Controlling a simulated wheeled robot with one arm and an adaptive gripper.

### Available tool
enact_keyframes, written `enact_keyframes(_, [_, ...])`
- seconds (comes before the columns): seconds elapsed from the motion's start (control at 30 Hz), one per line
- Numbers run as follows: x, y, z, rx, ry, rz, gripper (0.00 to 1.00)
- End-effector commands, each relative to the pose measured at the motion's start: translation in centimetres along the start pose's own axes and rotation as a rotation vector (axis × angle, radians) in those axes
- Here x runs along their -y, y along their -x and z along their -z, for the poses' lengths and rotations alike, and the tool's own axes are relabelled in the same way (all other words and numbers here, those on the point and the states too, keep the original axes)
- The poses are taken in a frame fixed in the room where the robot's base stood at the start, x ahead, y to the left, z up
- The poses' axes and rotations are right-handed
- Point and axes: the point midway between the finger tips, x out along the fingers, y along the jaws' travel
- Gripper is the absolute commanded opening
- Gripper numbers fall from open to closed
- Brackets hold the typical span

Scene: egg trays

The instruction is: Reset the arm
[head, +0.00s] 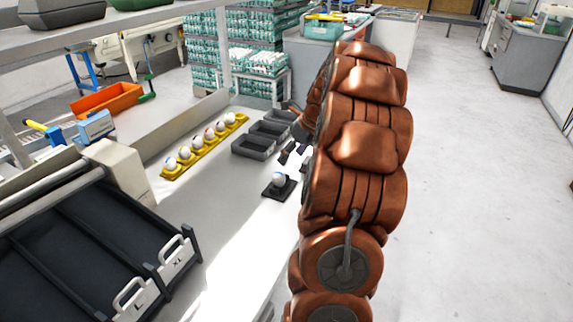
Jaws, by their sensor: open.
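My gripper (290,156) is at the left side of my copper-coloured arm, partly hidden by it. Its dark fingers are apart, and I see nothing held between them. It is over the right part of the white table (226,180), behind a single white egg (279,179). That egg sits on a small black holder (268,191), apart from the fingers. A yellow tray (172,175) holds a row of several white eggs to the left. Grey bins (251,147) lie on the table just left of my gripper.
Black sloped trays labelled L and XL (110,238) stand at the front left. An orange bin (106,99) is beyond the table's back ledge. Stacked egg trays (206,55) stand at the back. The floor (460,180) to the right is clear.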

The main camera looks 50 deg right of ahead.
Motion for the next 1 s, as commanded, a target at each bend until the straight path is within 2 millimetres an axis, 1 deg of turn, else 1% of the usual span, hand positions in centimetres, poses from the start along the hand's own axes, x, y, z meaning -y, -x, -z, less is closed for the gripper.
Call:
enact_keyframes(0.03, [0.1, 0.7, 0.0, 0.001, 0.000, 0.002, 0.74])
enact_keyframes(0.1, [0.1, 1.3, 0.0, 0.001, 0.000, 0.003, 0.74])
enact_keyframes(0.2, [0.1, 1.8, 0.0, 0.001, 0.000, 0.002, 0.74])
enact_keyframes(0.47, [0.0, 2.0, 0.0, 0.000, 0.001, 0.000, 0.74])
enact_keyframes(0.57, [-0.9, 2.0, -0.2, -0.006, 0.038, -0.005, 0.74])
enact_keyframes(0.67, [-3.6, 1.9, -0.7, -0.025, 0.159, -0.022, 0.74])
enact_keyframes(0.77, [-8.2, 1.5, -1.0, -0.059, 0.364, -0.059, 0.74])
enact_keyframes(0.8, [-10.2, 1.6, -1.1, -0.073, 0.463, -0.074, 0.74])
enact_keyframes(0.83, [-11.7, 1.5, -1.0, -0.084, 0.537, -0.087, 0.74])
enact_keyframes(0.87, [-13.2, 1.4, -0.8, -0.095, 0.611, -0.102, 0.74])
enact_keyframes(0.9, [-15.2, 1.4, -0.5, -0.107, 0.710, -0.121, 0.74])
enact_keyframes(0.97, [-17.9, 1.5, 0.1, -0.125, 0.856, -0.148, 0.74])
enact_keyframes(1.0, [-19.7, 1.5, 0.6, -0.137, 0.953, -0.170, 0.74])
